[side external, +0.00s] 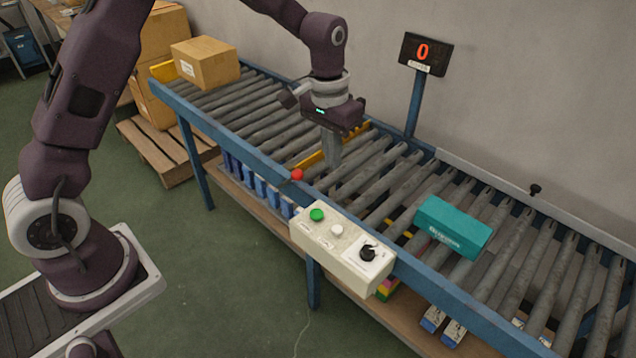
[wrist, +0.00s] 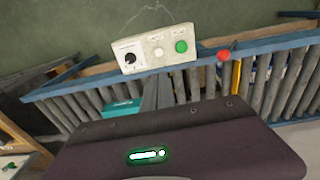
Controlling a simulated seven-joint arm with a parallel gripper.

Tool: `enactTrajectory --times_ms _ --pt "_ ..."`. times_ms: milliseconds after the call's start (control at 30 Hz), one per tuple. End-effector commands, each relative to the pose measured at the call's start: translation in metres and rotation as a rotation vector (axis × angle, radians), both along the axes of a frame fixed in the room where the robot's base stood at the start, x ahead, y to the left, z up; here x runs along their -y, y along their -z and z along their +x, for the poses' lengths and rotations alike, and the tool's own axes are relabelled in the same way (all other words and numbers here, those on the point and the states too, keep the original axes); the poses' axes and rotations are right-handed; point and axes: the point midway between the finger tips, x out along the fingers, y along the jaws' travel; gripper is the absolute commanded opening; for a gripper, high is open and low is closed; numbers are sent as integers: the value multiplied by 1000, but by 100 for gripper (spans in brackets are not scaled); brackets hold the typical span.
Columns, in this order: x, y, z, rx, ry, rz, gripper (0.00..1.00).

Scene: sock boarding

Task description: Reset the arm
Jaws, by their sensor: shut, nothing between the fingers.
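My gripper (side external: 331,163) hangs pointing down over the roller conveyor, near the yellow bar and the red-knobbed lever. Its fingers are together with nothing between them. In the wrist view the grey fingers (wrist: 157,95) show beyond the dark wrist housing, in front of the rollers. I cannot tell how far the tips are above the rollers.
The conveyor (side external: 385,165) carries a teal box (side external: 453,227) at right and a cardboard box (side external: 205,62) at far left. A control box (side external: 341,248) with green and white buttons and a black knob, and a red ball (side external: 297,174), line the near rail. A display (side external: 424,53) reads 0.

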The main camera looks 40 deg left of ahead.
Motion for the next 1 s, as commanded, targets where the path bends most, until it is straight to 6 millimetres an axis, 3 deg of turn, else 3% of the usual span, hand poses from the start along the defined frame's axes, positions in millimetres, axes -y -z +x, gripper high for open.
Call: enactTrajectory --times_ms 33,100,200,333,400,500,667,1000 --pt "-3 -43 -18 49 0 2 0" --pt "-8 -91 -53 109 -1 6 0" --pt "-14 -143 -113 194 -2 12 0" --pt "-20 -175 -195 300 -5 23 0" --pt "-23 -177 -232 350 -6 28 0" --pt "-25 -171 -270 398 -9 33 0" --pt "-26 -163 -293 431 -11 37 0" --pt "-26 -163 -293 431 -11 37 0"
